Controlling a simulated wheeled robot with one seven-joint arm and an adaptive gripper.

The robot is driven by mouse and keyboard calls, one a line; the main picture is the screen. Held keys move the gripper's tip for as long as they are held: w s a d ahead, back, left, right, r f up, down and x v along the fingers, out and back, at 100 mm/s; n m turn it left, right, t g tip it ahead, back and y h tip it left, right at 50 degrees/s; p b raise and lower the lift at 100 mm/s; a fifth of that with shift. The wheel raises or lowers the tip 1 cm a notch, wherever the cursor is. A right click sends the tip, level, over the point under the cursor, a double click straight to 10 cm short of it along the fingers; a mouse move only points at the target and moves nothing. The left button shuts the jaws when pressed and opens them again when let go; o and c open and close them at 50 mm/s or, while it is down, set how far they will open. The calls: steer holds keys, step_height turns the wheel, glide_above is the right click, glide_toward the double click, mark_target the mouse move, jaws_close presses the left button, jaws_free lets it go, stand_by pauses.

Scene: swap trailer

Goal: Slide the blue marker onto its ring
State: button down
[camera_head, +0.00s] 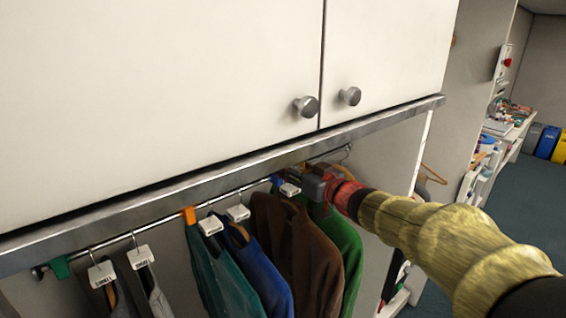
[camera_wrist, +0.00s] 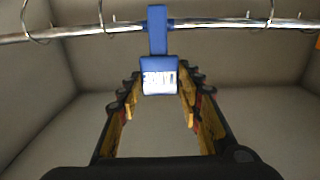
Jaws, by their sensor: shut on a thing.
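The blue marker (camera_wrist: 158,38) hangs over the metal rail in the wrist view, with a white printed label on its lower block. My gripper (camera_wrist: 160,92) has its fingers on either side of that block, shut on it. The rail looks blue just beside the marker's top, which may be its ring; I cannot tell how exactly the two line up. In the head view, the blue marker (camera_head: 277,181) is partly hidden by my gripper (camera_head: 303,180), near the brown and green garments.
An orange marker (camera_head: 189,215) and a green marker (camera_head: 59,267) sit further left on the rail (camera_head: 108,241). Several tagged garments hang below, including a brown one (camera_head: 300,245) and a green one (camera_head: 345,250). A white cabinet (camera_head: 200,80) with a metal lower edge overhangs the rail.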

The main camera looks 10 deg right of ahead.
steer(key=c, duration=1.2)
jaws_free()
steer(key=shift+s, duration=0.1)
steer(key=v, duration=1.2)
